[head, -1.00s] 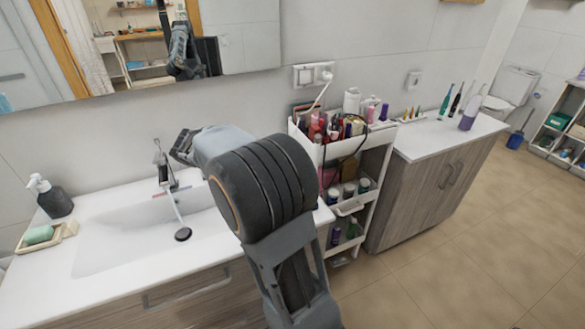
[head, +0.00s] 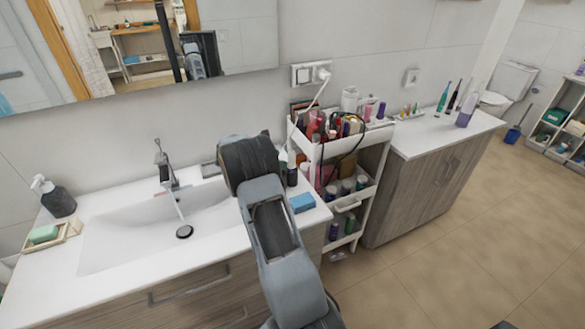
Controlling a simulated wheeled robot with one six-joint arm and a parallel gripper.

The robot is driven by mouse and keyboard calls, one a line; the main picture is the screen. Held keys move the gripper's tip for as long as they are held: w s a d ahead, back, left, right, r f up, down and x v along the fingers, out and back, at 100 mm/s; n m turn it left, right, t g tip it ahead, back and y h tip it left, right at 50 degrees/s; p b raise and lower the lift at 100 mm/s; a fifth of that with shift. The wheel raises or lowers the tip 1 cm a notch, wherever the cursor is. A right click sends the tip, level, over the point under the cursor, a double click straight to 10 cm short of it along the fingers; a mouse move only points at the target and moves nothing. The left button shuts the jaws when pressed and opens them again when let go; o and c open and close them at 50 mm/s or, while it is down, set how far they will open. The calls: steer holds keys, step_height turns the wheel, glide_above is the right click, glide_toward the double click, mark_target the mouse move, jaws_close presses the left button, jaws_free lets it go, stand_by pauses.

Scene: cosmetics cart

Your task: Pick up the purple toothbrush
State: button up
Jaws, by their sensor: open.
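My arm reaches up over the right part of the sink counter, well left of these items. My gripper is hidden behind my arm's dark wrist part, and I cannot make out its fingers.
The white cart (head: 345,139), full of cosmetics with a looped black cable, stands between the sink counter and the cabinet (head: 415,146). A blue block (head: 302,203) lies on the counter right of my arm.

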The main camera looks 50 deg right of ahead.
mark_target(292, 162)
steer(key=shift+s+f+p+x, duration=0.1)
steer(key=shift+p+x, duration=0.45)
steer(key=shift+x, duration=1.05)
steer(key=shift+s+f+p+x, duration=0.1)
steer(key=shift+p+x, duration=0.4)
steer(key=shift+x, duration=1.05)
steer(key=shift+a, duration=0.2)
steer(key=c, duration=1.1)
steer(key=shift+o, duration=0.2)
